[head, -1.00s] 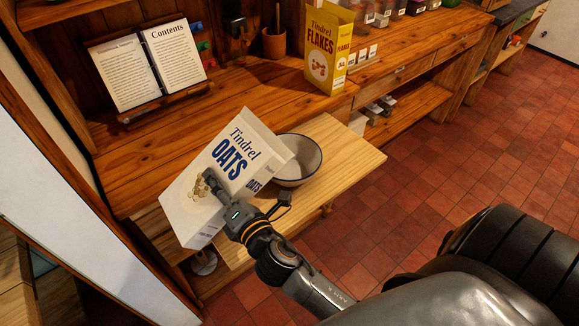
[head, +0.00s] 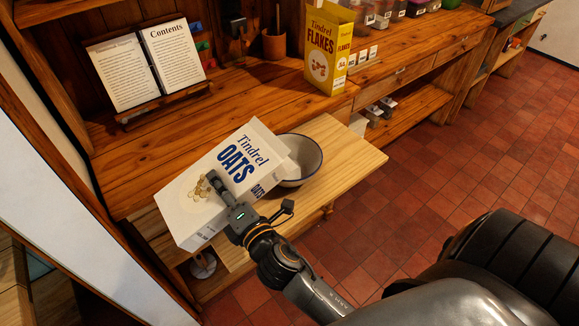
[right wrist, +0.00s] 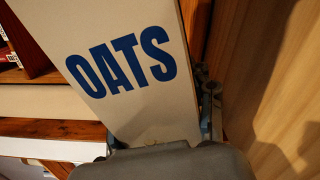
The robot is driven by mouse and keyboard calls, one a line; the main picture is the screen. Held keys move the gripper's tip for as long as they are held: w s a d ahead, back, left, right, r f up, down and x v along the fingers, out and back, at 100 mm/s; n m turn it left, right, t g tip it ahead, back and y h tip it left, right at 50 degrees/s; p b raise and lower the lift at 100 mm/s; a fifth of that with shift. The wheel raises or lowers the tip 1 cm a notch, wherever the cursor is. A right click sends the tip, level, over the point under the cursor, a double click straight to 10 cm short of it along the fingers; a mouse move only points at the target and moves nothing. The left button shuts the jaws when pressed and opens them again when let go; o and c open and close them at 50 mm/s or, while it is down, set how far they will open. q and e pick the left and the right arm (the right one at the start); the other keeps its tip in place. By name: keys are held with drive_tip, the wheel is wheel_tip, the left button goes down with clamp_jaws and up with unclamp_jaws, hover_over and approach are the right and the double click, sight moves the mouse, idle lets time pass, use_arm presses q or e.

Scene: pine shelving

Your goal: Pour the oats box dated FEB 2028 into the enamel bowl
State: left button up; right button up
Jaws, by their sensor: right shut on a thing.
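The white Tindrel OATS box (head: 197,223) is tilted far over to the right in the head view, its top end at the rim of the enamel bowl. My right gripper (head: 216,184) is shut on the box. The box's blue OATS lettering also shows in the right wrist view (right wrist: 140,112). The white enamel bowl (head: 312,152) with a dark rim stands on a pale pull-out board, partly hidden behind the box. No oats are visible in the bowl, and I cannot read a date on the box. My left gripper is not in view.
A yellow Tindrel FLAKES box (head: 325,60) stands upright on the wooden counter. An open book (head: 150,62) rests on a stand at the back left. The pale board (head: 352,165) is bare right of the bowl. A brown pot (head: 275,45) stands at the back.

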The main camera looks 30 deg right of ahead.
sight(222, 178)
drive_tip(key=shift+d+f+m, duration=0.1)
drive_tip(key=shift+m, duration=0.2)
drive_tip(key=shift+r+m+p, duration=0.6)
drive_tip(key=shift+r+m, duration=0.1)
drive_tip(key=shift+d+r+m+p, duration=0.1)
drive_tip(key=shift+r+m+p, duration=0.6)
drive_tip(key=shift+r+p, duration=0.15)
